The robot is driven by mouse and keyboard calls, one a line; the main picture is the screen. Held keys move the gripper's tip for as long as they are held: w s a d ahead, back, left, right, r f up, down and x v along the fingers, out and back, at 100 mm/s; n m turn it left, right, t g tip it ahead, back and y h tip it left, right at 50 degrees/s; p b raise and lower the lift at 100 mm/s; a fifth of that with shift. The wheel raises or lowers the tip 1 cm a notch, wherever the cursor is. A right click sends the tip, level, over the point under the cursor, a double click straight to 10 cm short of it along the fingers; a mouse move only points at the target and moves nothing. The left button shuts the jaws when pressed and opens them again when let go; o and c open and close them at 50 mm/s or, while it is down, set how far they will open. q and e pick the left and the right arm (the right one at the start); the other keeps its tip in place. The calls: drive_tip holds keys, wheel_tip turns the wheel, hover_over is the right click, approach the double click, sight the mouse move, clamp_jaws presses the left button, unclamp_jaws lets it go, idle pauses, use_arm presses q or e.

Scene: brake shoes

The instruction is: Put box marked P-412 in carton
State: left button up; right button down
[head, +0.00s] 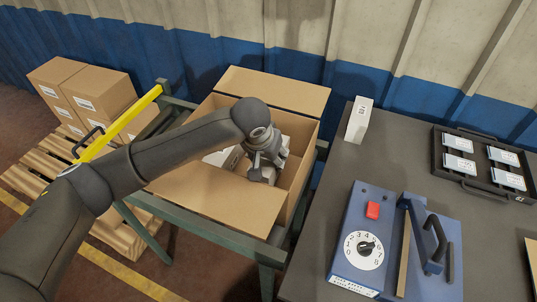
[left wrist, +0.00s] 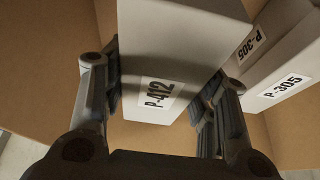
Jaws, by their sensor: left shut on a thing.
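My left gripper (left wrist: 165,100) is shut on a white box marked P-412 (left wrist: 180,40), with one finger on each side of it. The label faces the left wrist camera. In the head view the left gripper (head: 262,170) reaches down inside the open cardboard carton (head: 225,200), and the arm hides part of the carton's inside. White boxes marked P-305 (left wrist: 285,75) stand beside the held box on the right in the left wrist view. I cannot tell whether the held box touches the carton floor. My right gripper is not in view.
The carton stands on a green frame (head: 190,232) with its flaps open. To the right, a grey table holds another white box (head: 358,120), a blue device with a dial (head: 365,245) and a black tray (head: 480,185). Closed cartons (head: 95,90) sit on a pallet at left.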

use_arm(q)
drive_tip(key=o, duration=1.6)
drive_tip(key=shift+c, duration=0.2)
drive_tip(key=shift+s+f, duration=0.1)
drive_tip(key=shift+f, duration=0.05)
drive_tip(key=v, duration=1.2)
drive_tip(key=shift+r, duration=0.2)
